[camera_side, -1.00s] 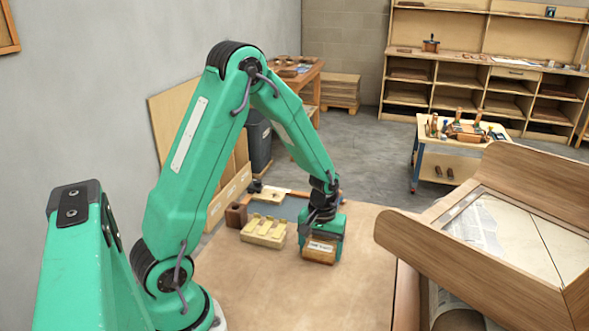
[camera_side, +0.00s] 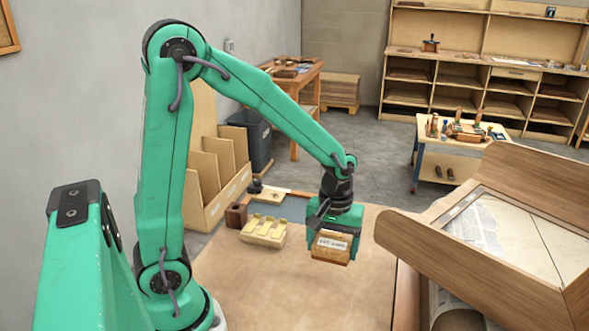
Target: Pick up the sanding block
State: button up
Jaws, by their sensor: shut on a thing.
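The sanding block (camera_side: 331,246) is a brown wooden block with a pale label on its face. My gripper (camera_side: 335,232) is shut on it from above, with green jaws at its sides. The block appears raised above the tan worktable (camera_side: 290,290) and is slightly tilted in the picture. Its upper part is hidden by the jaws.
A pale yellow slotted holder (camera_side: 263,233) and a small dark brown block (camera_side: 236,215) stand left of my gripper. A large curved wooden piece (camera_side: 480,255) rises at the right. The front middle of the table is clear.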

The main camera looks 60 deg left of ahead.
jog(key=shift+s+d+r, duration=0.2)
jog(key=shift+d+r, duration=0.15)
jog(key=shift+d, duration=0.2)
jog(key=shift+s+d+r, duration=0.2)
jog(key=shift+d+r, duration=0.1)
jog(key=shift+d, duration=0.25)
